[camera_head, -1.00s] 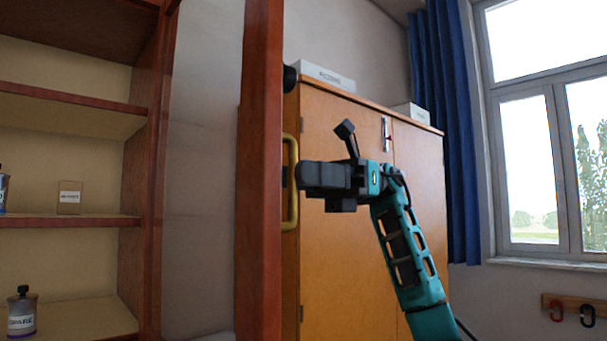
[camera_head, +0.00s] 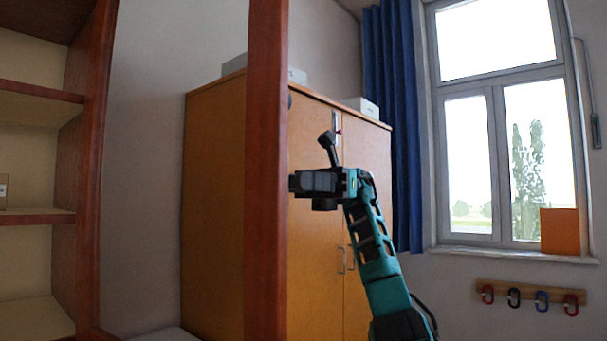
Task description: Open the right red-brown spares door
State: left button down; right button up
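The right red-brown spares door (camera_head: 266,170) stands swung out from its cabinet and shows nearly edge-on as a tall upright panel. The spares cabinet's open shelves (camera_head: 38,216) show at the left. My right gripper (camera_head: 296,182) is at the door's right side, about mid-height in the picture. Its fingertips meet or pass behind the door's edge, so their opening is hidden. The door's handle does not show now, so I cannot tell whether the fingers hold it. My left gripper is out of view.
An orange-brown wooden cupboard (camera_head: 215,215) stands behind the door and my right arm, with white boxes (camera_head: 362,106) on top. A blue curtain, a window and a hook rail (camera_head: 530,297) are at the right. White wall shows between shelves and door.

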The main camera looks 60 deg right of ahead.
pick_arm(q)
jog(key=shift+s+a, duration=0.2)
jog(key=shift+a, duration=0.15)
pick_arm(e)
jog(key=shift+s+d, duration=0.2)
jog(key=shift+d, duration=0.8)
jog(key=shift+c, duration=0.5)
